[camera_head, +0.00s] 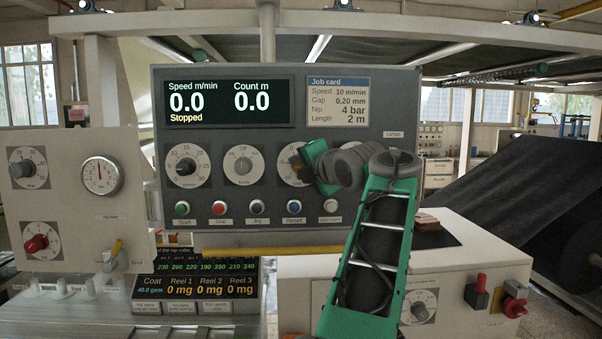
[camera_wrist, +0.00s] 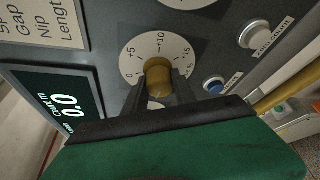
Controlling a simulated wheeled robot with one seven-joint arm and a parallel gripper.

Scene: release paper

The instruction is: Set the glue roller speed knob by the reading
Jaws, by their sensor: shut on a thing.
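My gripper (camera_head: 312,168) reaches the third dial (camera_head: 290,176) in the row on the grey panel, partly covering it in the head view. In the wrist view its dark fingers (camera_wrist: 158,94) are shut on a tan, brownish round knob (camera_wrist: 158,72), one finger on each side. The knob sits on a white dial face (camera_wrist: 130,62) marked with +5, 10 and 15. The dial's name is hidden and the knob's setting cannot be read. The display (camera_head: 228,102) reads speed 0.0, count 0.0, Stopped. A lower readout (camera_head: 200,287) shows coat 40.0 gsm and 0 mg for three reels.
The job card (camera_head: 337,102) lists speed 10 m/min, gap 0.20 mm, nip 4 bar, length 2 m. Two other knobs (camera_head: 186,166) (camera_head: 243,166) stand left. Buttons run below, including the blue Reset (camera_head: 294,208). A yellow bar (camera_head: 270,251) crosses beneath.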

